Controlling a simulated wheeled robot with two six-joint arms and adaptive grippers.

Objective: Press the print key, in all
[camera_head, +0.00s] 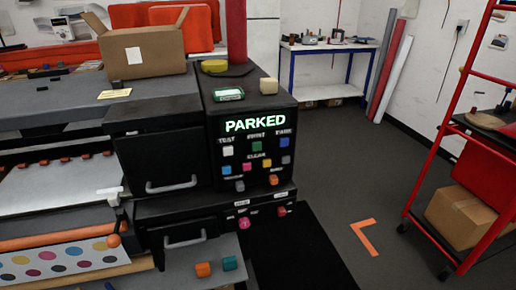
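The print key (257,146) is a small green square button under the label PRINT on the black control panel (243,170). A white key (228,151) sits to its left and a blue key (284,142) under PARK to its right. The lit display (255,125) above the keys reads PARKED in pale green letters. More small coloured keys and knobs sit lower on the panel. Neither of my grippers shows in the head view, and nothing covers the print key.
An open cardboard box (141,50) and a red upright column (236,32) stand at the machine's top. Orange and teal blocks (203,269) lie below the panel. A red shelf rack (446,125) stands at right. The grey floor (345,190) between is mostly clear.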

